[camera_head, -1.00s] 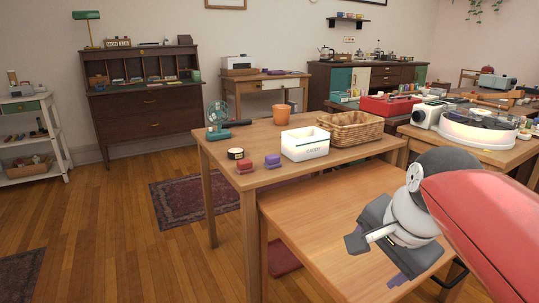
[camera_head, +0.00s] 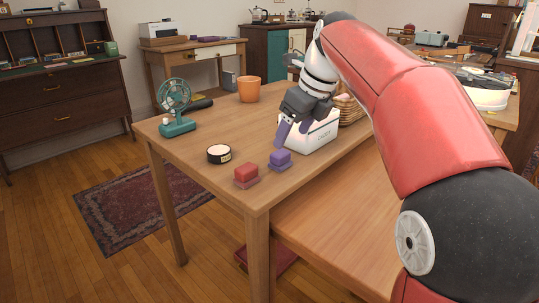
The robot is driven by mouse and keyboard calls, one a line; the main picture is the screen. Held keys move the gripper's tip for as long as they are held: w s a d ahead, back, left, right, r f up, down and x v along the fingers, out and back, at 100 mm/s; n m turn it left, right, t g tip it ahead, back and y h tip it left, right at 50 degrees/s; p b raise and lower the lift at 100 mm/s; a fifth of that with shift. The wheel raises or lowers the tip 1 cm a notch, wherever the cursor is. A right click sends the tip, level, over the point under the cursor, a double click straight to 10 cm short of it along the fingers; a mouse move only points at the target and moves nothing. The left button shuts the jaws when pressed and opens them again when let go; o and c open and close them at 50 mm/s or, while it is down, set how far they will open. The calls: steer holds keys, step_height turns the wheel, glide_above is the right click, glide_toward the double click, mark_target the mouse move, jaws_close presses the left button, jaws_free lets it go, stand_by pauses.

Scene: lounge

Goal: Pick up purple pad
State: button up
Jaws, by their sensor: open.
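The purple pad (camera_head: 280,160) sits on the wooden table (camera_head: 222,124), near its front edge, to the right of a similar red pad (camera_head: 246,176). My gripper (camera_head: 293,134) reaches in from the right, pointing down, just above and behind the purple pad as seen here. Its purple-grey fingers are apart, with nothing seen between them. I cannot tell how large the gap to the pad is. The gripper hides part of the white box.
A white box (camera_head: 316,134) stands right behind the gripper, with a wicker basket (camera_head: 349,112) beyond it. A lower wooden table (camera_head: 330,225) adjoins in front.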

mark_target(280, 152)
steer(key=shift+w+a+f, duration=0.15)
steer(key=shift+w+f, duration=0.05)
steer(key=shift+f, duration=0.05)
steer(key=b+x, duration=0.2)
steer(key=x, duration=0.5)
steer(key=shift+a, duration=0.25)
steer(key=c, duration=1.1)
steer(key=shift+o, duration=0.2)
steer(key=shift+r, duration=0.15)
step_height(280, 152, up, 20)
steer(key=p, duration=0.8)
